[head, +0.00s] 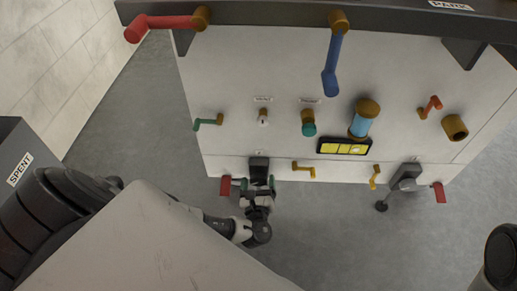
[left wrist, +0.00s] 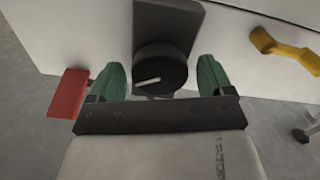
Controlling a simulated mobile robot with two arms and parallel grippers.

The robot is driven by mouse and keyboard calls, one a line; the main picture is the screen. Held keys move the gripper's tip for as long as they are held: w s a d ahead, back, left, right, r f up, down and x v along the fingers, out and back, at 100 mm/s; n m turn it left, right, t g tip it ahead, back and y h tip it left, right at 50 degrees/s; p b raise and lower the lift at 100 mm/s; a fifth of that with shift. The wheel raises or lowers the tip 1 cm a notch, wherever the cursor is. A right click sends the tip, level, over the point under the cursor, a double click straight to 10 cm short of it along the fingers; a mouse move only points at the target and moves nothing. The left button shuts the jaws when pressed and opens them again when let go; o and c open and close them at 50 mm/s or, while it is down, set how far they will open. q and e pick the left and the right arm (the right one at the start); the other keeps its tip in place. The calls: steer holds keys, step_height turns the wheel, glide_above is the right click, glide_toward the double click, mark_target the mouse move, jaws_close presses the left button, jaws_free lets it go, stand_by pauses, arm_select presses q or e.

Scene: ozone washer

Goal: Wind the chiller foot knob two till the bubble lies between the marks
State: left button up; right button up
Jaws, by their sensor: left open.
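A black round knob (left wrist: 160,70) with a white pointer line sits on a dark bracket (left wrist: 165,22) low on the white cabinet. In the left wrist view my left gripper (left wrist: 160,78) is open, its green fingers on either side of the knob with gaps. In the head view the left gripper (head: 258,184) is at the dark bracket (head: 258,163), and the knob is mostly hidden. A yellow level (head: 344,146) in a black frame is on the cabinet front. A pale bubble seems to lie right of its middle; its place against the marks is too small to tell.
A red tab (left wrist: 68,93) is close left of my left gripper, and a yellow handle (left wrist: 285,50) is to the right. Another foot bracket (head: 408,178) with a black foot is at the right. Coloured levers and a blue cylinder (head: 361,118) stick out above. A grey SPENT bin (head: 22,150) stands left.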

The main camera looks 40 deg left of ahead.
arm_select(q)
steer(key=c, duration=0.9)
steer(key=shift+r+m+p, duration=0.1)
steer(key=shift+m+p, duration=0.2)
